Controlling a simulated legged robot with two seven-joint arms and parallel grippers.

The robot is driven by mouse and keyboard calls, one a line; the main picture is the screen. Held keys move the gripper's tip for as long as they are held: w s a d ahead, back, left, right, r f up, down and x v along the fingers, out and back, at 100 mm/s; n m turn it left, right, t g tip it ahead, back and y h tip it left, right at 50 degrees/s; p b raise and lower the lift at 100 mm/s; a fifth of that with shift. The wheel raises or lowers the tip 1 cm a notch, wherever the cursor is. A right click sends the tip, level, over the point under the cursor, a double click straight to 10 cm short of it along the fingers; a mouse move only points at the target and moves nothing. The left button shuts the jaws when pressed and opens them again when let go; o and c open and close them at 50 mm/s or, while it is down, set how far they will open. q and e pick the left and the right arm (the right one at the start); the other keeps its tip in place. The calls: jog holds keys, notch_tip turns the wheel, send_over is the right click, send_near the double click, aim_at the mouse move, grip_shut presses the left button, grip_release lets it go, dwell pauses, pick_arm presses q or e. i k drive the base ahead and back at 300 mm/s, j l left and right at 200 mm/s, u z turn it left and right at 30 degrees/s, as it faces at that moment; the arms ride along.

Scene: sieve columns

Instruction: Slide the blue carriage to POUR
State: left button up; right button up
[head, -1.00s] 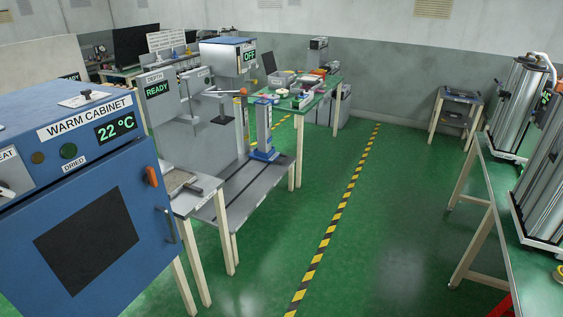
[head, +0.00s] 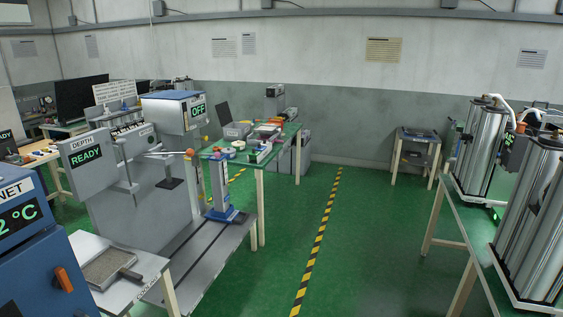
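The blue carriage (head: 222,215) is a blue base with a grey upright column, standing on the dark rails of a low grey bench (head: 185,262) left of the middle in the head view. It is near the right, far end of the rails. A lever with an orange knob (head: 190,153) sticks out beside the column from the machine behind. The machine's panel (head: 86,156) reads DEPTH READY. I cannot make out a POUR label. Neither of my grippers is in view.
A blue warm cabinet (head: 35,250) stands at the near left, beside a small table with a grey tray (head: 110,268). A bench with metal cylinders (head: 527,220) is at the right. The green floor along the striped line (head: 320,240) is clear.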

aim_at(230, 216)
jog(key=i, duration=2.7)
jog(key=i+u, duration=0.1)
jog(key=i, duration=0.55)
jog(key=i+l, duration=0.15)
jog(key=i, duration=0.55)
jog(key=i+u, duration=0.15)
jog(key=i, duration=0.5)
